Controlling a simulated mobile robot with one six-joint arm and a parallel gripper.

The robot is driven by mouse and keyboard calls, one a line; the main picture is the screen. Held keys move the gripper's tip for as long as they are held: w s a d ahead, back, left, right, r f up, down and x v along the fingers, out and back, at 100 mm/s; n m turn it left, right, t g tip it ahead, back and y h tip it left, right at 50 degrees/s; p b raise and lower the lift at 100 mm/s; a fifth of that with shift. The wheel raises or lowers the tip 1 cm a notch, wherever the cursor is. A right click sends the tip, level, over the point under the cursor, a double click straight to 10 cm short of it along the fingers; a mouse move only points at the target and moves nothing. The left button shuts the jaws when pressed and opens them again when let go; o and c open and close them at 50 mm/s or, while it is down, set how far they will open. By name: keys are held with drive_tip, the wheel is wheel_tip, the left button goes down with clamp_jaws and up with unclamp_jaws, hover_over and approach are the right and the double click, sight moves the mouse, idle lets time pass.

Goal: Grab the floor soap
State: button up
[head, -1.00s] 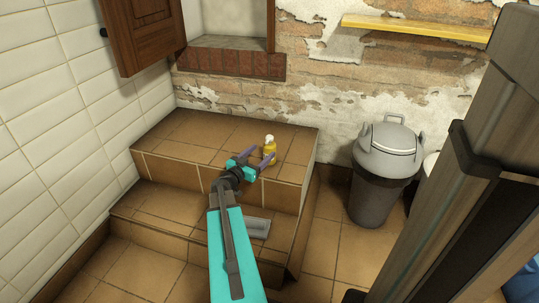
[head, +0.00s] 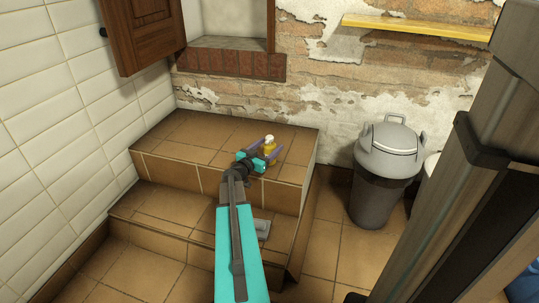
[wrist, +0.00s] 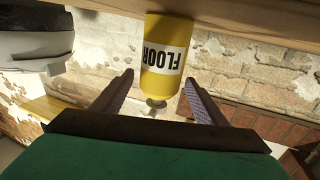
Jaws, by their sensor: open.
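The floor soap (head: 270,146) is a yellow bottle with a white top, standing upright on the top tiled step near its front edge. In the wrist view the bottle (wrist: 167,58) appears upside down, with a white label reading "FLOOR". My gripper (head: 269,152) is open at the bottle, with its purple fingers on either side of it in the head view. In the wrist view my gripper's fingertips (wrist: 158,78) flank the lower-pictured part of the bottle, with gaps visible on both sides. The fingers partly hide the bottle in the head view.
Tiled steps (head: 200,140) fill the corner beside a white tiled wall (head: 60,120). A grey object (head: 262,228) lies on the lower step, partly behind my arm. A grey lidded bin (head: 385,170) stands right of the steps. A yellow shelf (head: 415,27) is on the brick wall.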

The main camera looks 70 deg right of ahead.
drive_tip(key=shift+b+x, duration=0.65)
drive_tip(key=shift+x, duration=1.5)
drive_tip(key=shift+c, duration=0.2)
drive_tip(key=c, duration=1.2)
drive_tip(key=shift+r, duration=0.15)
wheel_tip(320, 180, up, 28)
drive_tip(key=p, duration=0.9)
